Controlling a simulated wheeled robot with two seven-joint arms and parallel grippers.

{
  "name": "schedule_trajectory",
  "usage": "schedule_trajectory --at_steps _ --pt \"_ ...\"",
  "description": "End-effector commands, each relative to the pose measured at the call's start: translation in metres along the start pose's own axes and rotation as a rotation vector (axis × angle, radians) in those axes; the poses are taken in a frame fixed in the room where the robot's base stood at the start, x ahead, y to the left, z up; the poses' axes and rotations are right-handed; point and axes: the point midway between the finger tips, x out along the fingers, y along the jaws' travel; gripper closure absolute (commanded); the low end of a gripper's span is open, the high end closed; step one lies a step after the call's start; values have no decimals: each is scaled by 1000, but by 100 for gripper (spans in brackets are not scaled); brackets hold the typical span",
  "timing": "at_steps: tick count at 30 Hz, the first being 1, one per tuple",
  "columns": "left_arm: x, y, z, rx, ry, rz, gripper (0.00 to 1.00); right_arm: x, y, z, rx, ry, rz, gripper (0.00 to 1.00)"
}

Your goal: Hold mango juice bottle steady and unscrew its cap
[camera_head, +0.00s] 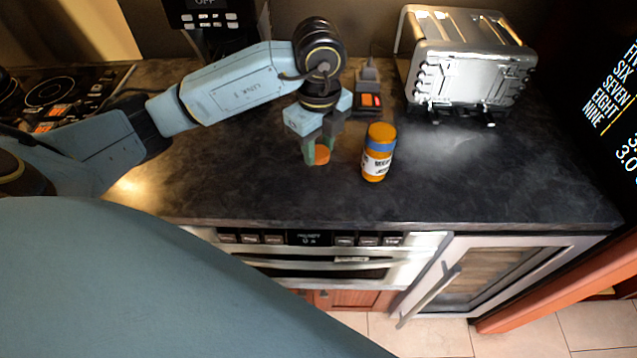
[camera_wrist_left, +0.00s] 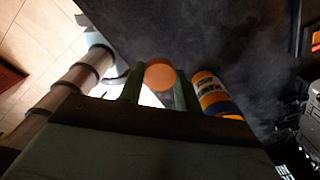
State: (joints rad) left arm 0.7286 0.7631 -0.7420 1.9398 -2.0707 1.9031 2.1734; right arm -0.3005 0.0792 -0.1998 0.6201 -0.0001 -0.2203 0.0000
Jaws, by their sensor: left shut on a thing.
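The mango juice bottle (camera_head: 377,154) stands upright on the dark countertop, orange with a blue band and a white label. In the left wrist view the bottle (camera_wrist_left: 212,94) shows just right of my fingers. My left gripper (camera_head: 318,150) points down, left of the bottle and apart from it. It is shut on a round orange cap (camera_head: 322,155), which also shows between the green fingers in the left wrist view (camera_wrist_left: 160,75). The bottle's top looks orange; I cannot tell its details. My right gripper is in neither view.
A silver toaster (camera_head: 468,62) stands at the back right of the counter (camera_head: 480,185). A small dark device with orange buttons (camera_head: 370,99) sits behind the bottle. A stove (camera_head: 60,92) is at the far left. The counter right of the bottle is clear.

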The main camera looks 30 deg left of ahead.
Motion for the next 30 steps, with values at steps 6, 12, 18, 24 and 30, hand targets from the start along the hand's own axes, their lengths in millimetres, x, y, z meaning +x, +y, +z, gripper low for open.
schedule_trajectory --at_steps 6,12,18,24,30 --pt "36 1 0 -18 1 6 94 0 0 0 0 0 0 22" --pt "57 1 0 -16 1 4 94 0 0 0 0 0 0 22" --pt "89 1 0 -15 2 5 94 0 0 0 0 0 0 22" --pt "98 1 0 -13 0 1 94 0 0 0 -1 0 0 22" --pt "98 1 0 -13 0 2 94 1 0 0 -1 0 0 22"
